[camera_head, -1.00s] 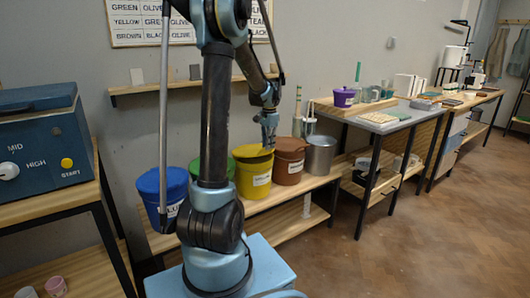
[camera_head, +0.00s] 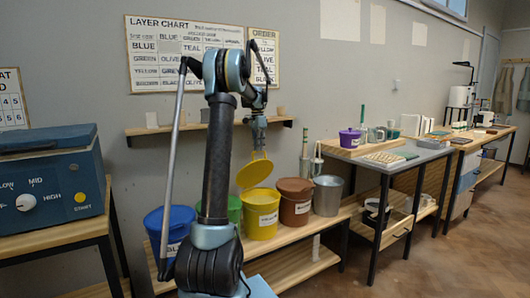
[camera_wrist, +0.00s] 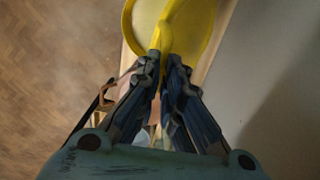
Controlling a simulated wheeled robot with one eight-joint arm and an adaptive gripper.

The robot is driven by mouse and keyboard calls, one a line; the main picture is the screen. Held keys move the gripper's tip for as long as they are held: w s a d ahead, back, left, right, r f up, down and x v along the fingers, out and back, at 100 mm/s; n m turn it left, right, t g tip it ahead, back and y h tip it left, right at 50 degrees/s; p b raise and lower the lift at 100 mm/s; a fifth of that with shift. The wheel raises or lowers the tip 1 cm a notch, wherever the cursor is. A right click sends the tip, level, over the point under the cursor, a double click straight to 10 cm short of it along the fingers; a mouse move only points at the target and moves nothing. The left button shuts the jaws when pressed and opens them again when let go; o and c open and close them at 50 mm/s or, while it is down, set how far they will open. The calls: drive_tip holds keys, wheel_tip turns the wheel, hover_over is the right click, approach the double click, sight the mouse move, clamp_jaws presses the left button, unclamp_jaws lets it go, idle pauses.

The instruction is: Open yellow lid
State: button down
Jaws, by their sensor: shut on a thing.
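The yellow lid (camera_head: 254,173) is off its bucket and hangs tilted above it in the head view. The yellow bucket (camera_head: 262,216) stands on the low bench with its mouth uncovered. My gripper (camera_head: 259,153) is above the bucket, shut on the lid's edge or handle. In the wrist view the fingers (camera_wrist: 166,57) close on a yellow part of the lid (camera_wrist: 190,18). The exact spot of the grip is hard to tell.
A blue bucket (camera_head: 170,232) and a partly hidden green bucket (camera_head: 235,209) stand to the left. A brown bucket (camera_head: 295,203) and a grey metal bucket (camera_head: 327,196) stand close on the right. A wall shelf (camera_head: 170,129) runs behind my arm.

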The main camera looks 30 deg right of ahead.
drive_tip(key=shift+w+a+f, duration=0.1)
drive_tip(key=shift+w+a, duration=0.1)
drive_tip(key=shift+w, duration=1.5)
drive_tip(key=c, duration=1.8)
unclamp_jaws()
drive_tip(key=shift+w+f, duration=0.1)
drive_tip(key=o, duration=0.6)
drive_tip(key=shift+w+d+f, duration=0.1)
drive_tip(key=shift+w+f, duration=0.15)
drive_tip(key=shift+f, duration=0.05)
drive_tip(key=o, duration=0.5)
drive_tip(key=shift+w+f, duration=0.4)
drive_tip(key=shift+w, duration=0.1)
drive_tip(key=shift+o, duration=0.4)
drive_tip(key=shift+s, duration=0.15)
drive_tip(key=shift+s+r, duration=0.55)
drive_tip(key=c, duration=0.7)
